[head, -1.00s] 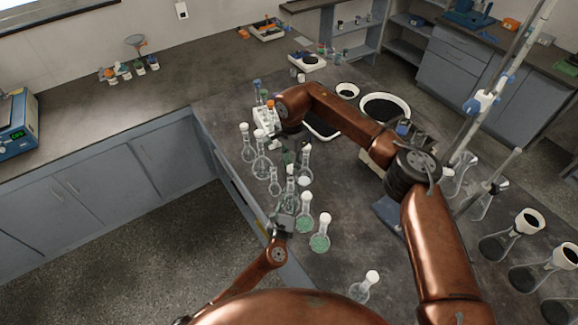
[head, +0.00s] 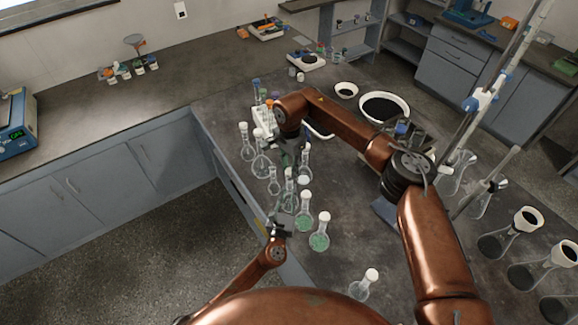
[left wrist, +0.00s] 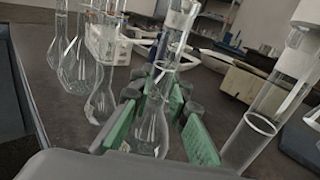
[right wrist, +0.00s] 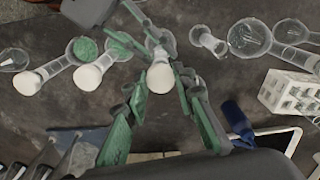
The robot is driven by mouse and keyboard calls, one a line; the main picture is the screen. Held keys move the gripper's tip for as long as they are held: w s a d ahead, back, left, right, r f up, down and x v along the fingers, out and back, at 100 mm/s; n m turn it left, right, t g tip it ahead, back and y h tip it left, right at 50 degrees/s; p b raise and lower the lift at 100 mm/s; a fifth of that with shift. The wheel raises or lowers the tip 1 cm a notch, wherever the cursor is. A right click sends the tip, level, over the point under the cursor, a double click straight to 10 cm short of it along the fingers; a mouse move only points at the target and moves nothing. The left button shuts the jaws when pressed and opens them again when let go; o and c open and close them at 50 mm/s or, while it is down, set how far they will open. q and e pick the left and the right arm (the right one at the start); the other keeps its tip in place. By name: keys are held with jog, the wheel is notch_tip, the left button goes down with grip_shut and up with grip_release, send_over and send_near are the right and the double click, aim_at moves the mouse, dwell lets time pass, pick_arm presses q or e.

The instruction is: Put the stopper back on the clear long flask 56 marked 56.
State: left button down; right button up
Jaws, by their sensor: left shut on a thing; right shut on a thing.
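My left gripper (head: 279,222) is shut on a clear long-necked flask (left wrist: 152,128); its green pads (left wrist: 122,122) sit either side of the round body in the left wrist view. No number is readable on it. My right gripper (right wrist: 160,88) is shut on a white stopper (right wrist: 160,77), with the left gripper's fingers just beyond it in the right wrist view. In the head view the right gripper (head: 290,160) hangs above the flask row. Whether the stopper touches the flask's mouth, I cannot tell.
Two stoppered flasks with green contents (head: 319,240) (head: 304,218) stand close on the right. Several clear flasks (head: 261,165) stand behind, with a white rack (right wrist: 290,92) beyond. Another stoppered flask (head: 362,285) stands apart at the front. The bench edge is close on the left.

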jog(key=shift+a+f, duration=0.1)
jog(key=shift+f, duration=0.55)
dwell(0.5)
jog(key=m, duration=1.6)
jog(key=shift+d, duration=0.2)
jog(key=m, duration=0.3)
jog(key=shift+f+m, duration=0.1)
jog(key=shift+m, duration=0.3)
jog(key=m, duration=0.4)
jog(key=shift+s, duration=0.1)
jog(key=m, duration=0.6)
jog(key=shift+s+d, duration=0.1)
